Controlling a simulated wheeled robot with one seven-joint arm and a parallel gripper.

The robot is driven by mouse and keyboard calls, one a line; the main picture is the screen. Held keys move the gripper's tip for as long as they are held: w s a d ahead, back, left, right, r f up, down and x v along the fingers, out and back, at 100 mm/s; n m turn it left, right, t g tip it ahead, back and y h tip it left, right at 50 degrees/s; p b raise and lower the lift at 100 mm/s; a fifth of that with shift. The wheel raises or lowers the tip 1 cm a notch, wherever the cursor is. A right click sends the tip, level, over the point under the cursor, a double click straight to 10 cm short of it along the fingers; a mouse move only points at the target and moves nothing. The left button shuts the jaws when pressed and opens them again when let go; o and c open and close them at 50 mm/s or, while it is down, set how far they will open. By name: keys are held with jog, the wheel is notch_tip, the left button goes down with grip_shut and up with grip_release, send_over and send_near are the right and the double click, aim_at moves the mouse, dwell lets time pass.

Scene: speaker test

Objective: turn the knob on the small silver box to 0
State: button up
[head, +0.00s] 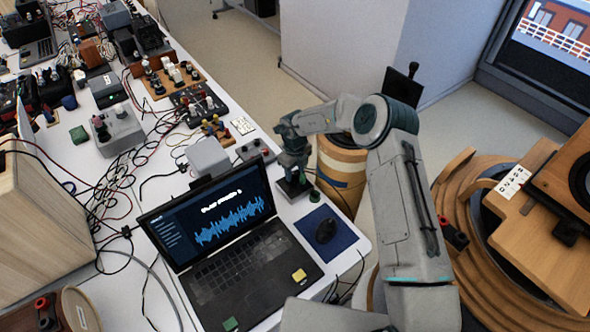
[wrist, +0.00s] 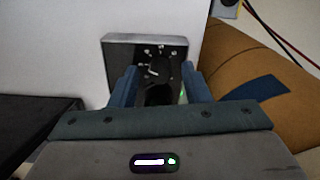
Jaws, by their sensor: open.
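The small silver box (wrist: 118,45) has a silver rim and a dark face with small pale marks around a black knob (wrist: 158,72). A pale line shows on the knob, but I cannot read which mark it points to. In the head view the box (head: 291,190) sits near the table's right edge, behind the laptop, partly under my gripper (head: 293,172). In the wrist view my gripper (wrist: 160,86) is open, with one blue finger on each side of the knob. I cannot tell whether the fingers touch it.
An open laptop (head: 240,265) stands in front of the box, with a mouse (head: 326,231) on a blue mat (head: 340,243) to its right. A grey box (head: 207,157) is to the left. A wooden barrel (head: 342,165) stands beyond the table edge. Cables and devices crowd the far table.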

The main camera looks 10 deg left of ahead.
grip_shut()
